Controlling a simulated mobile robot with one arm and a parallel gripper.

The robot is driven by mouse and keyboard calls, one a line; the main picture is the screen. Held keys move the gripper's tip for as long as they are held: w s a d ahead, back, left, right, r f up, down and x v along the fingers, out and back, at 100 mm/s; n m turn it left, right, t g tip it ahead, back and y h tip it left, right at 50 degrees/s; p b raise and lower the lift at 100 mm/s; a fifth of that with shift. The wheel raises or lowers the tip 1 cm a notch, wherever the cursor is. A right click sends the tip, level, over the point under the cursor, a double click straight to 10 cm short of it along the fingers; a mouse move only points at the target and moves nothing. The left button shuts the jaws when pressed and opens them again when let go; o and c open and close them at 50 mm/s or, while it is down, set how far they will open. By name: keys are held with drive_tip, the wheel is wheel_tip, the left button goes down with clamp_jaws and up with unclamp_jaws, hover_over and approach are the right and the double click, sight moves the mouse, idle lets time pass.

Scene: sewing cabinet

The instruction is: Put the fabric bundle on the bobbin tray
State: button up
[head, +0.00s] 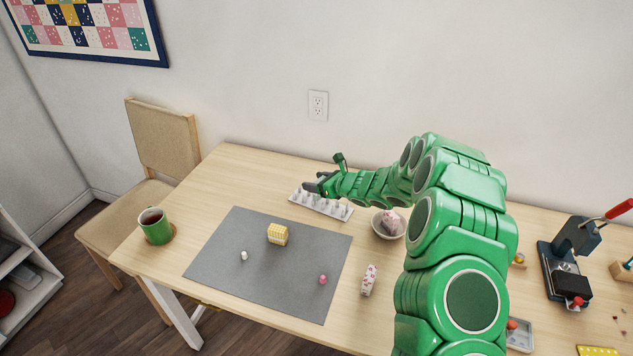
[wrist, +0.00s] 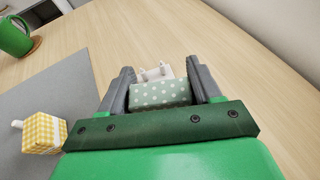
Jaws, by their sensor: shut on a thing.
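A pale-green fabric bundle with white dots (wrist: 160,93) is between the dark fingers of my gripper (wrist: 160,80) in the wrist view, and the gripper is shut on it. In the head view my gripper (head: 313,187) is over the left back part of the white bobbin tray (head: 339,211), which has several upright pegs. The bundle is not clearly visible there. Part of the tray (wrist: 153,73) shows just past the bundle in the wrist view. I cannot tell whether the bundle touches it.
A grey mat (head: 220,262) holds a yellow checked bundle (head: 278,235) and two small knobs. A green mug (head: 155,226) stands at the left. A bowl (head: 378,228) with a patterned bundle and another patterned bundle (head: 369,280) are right of the tray. A press (head: 570,262) stands far right.

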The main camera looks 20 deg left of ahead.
drive_tip(key=shift+f, duration=0.15)
drive_tip(key=o, duration=1)
